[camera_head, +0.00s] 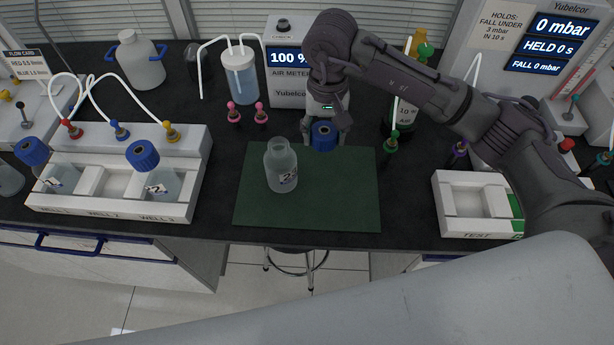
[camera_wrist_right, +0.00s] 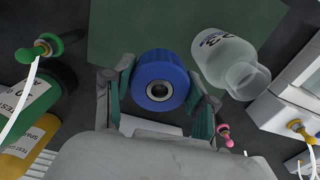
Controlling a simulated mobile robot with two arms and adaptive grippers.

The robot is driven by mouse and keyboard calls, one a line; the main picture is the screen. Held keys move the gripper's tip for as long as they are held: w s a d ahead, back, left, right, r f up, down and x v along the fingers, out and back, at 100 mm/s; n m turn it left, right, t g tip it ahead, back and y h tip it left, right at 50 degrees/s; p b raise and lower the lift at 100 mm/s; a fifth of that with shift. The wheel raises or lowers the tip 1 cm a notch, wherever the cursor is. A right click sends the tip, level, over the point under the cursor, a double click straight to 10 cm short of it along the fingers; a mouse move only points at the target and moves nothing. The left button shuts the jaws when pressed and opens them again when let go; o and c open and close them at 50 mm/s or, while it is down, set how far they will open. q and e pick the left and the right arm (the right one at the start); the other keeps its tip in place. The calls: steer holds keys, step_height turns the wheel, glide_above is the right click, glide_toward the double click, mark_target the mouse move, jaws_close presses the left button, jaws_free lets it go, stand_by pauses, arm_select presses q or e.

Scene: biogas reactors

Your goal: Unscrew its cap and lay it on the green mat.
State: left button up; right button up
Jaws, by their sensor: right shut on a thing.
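A clear glass bottle (camera_head: 281,167) stands upright and uncapped on the green mat (camera_head: 345,195), left of its middle. It also shows in the right wrist view (camera_wrist_right: 222,58). A blue cap (camera_head: 323,136) with a hole in its top is between the fingers of my right gripper (camera_head: 323,138). The right gripper is shut on this cap at the mat's back edge, behind and to the right of the bottle. In the right wrist view the cap (camera_wrist_right: 160,82) is gripped from both sides. Whether the cap touches the mat cannot be told. My left gripper is not in view.
A white well rack (camera_head: 120,205) at the left holds two blue-capped bottles. A white test tray (camera_head: 478,205) stands at the right. Pink (camera_head: 260,113) and green (camera_head: 390,148) connectors stand behind and beside the mat. The mat's front and right are clear.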

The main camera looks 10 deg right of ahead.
steer(key=shift+f+m, duration=0.3)
steer(key=shift+f, duration=0.05)
steer(key=p, duration=0.2)
glide_above(322, 173)
step_height(322, 173, down, 6)
steer(key=shift+f, duration=0.75)
step_height(322, 173, down, 2)
steer(key=shift+f+p, duration=0.15)
steer(key=shift+p, duration=0.3)
steer(key=shift+f, duration=0.25)
steer(key=shift+f, duration=0.1)
